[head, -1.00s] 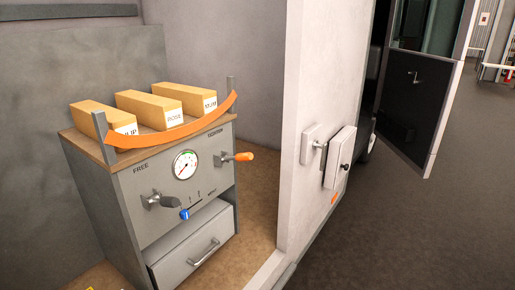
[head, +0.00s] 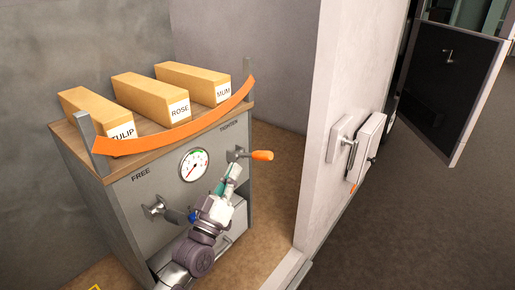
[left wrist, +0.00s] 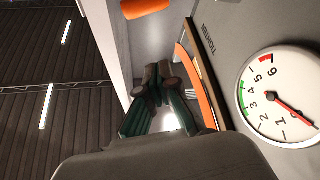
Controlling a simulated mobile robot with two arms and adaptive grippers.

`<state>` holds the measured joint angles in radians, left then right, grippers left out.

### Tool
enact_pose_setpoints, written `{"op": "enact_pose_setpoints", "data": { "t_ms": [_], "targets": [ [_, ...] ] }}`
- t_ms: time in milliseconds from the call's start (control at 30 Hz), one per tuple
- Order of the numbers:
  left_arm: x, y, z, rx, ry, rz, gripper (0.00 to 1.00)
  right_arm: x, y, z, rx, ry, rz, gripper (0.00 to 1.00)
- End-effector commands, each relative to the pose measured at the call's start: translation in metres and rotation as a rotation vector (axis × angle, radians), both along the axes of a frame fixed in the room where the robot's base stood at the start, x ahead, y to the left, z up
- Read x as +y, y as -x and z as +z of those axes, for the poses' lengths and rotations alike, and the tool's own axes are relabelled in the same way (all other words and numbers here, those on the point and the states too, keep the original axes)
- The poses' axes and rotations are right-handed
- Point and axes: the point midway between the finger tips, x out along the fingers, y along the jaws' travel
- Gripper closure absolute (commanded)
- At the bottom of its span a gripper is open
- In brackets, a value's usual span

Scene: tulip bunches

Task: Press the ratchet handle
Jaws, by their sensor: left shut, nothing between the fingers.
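The ratchet handle (head: 262,155) is an orange grip on a grey lever on the right of the cabinet front, under the word TIGHTEN. In the left wrist view its orange grip (left wrist: 146,7) shows at the top edge. My left gripper (head: 235,169) is just below and left of the grip in the head view, its green fingers pointing up. In the left wrist view the fingers (left wrist: 159,76) are together and empty, and the grip appears beyond their tips. I cannot tell whether they touch the handle. My right gripper is not in view.
A round gauge (head: 193,165) and a grey knob (head: 154,211) are on the cabinet front. An orange curved bar (head: 180,131) spans the top, before three boxes marked TULIP (head: 98,115), ROSE and MUM. A white wall (head: 335,90) stands to the right.

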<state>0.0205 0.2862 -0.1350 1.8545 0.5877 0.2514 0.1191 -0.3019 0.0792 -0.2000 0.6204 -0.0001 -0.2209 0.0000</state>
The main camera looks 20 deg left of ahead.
Motion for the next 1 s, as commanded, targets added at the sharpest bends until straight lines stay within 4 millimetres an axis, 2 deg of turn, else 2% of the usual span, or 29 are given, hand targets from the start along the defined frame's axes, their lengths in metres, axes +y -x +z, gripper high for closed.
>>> {"op": "enact_pose_setpoints", "data": {
  "t_ms": [367,467,867,900,1000],
  "targets": [
    [-0.001,-0.007,0.005,0.001,-0.001,0.0,1.0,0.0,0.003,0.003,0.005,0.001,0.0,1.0],
    [-0.003,-0.019,0.013,-0.001,-0.001,0.0,1.0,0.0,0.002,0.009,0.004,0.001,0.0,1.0],
    [-0.012,-0.092,0.052,0.002,-0.002,0.0,1.0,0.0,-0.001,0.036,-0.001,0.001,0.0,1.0],
    [-0.016,-0.09,0.038,0.009,-0.003,-0.001,1.0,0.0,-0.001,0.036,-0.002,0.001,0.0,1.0],
    [-0.022,-0.09,0.024,0.007,-0.002,-0.001,1.0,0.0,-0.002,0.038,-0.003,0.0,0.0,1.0]
  ]
}}
